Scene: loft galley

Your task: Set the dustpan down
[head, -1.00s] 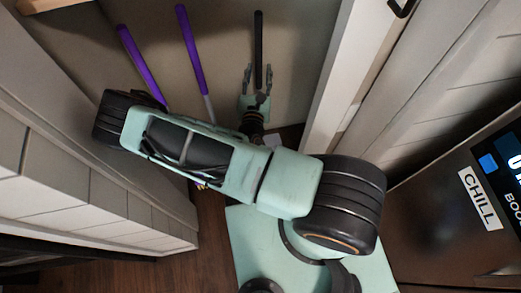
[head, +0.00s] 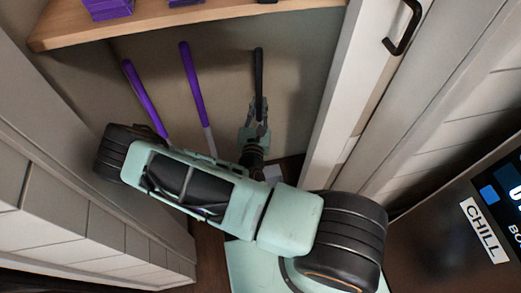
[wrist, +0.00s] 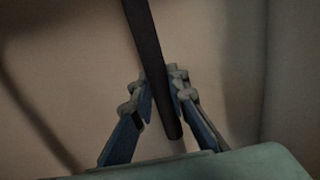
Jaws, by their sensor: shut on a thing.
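The long black handle (head: 259,68), which I take for the dustpan's, stands nearly upright in front of the closet's back wall. My gripper (head: 260,108) is shut on it, with the handle rising above the fingers. In the wrist view my gripper (wrist: 160,92) has a finger on each side of the black handle (wrist: 143,35), whose lower end shows just below the fingertips. The pan itself is not clearly seen. A small pale flat piece (head: 272,173) shows low down beside my wrist; I cannot tell whether it belongs to the dustpan.
Two purple-handled poles (head: 192,75) lean to the left of the black handle. A wooden shelf (head: 180,28) with purple boxes (head: 108,8) crosses above. A white door edge (head: 352,95) with a black pull (head: 402,28) bounds the right. Panelled cabinetry (head: 80,220) bounds the left.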

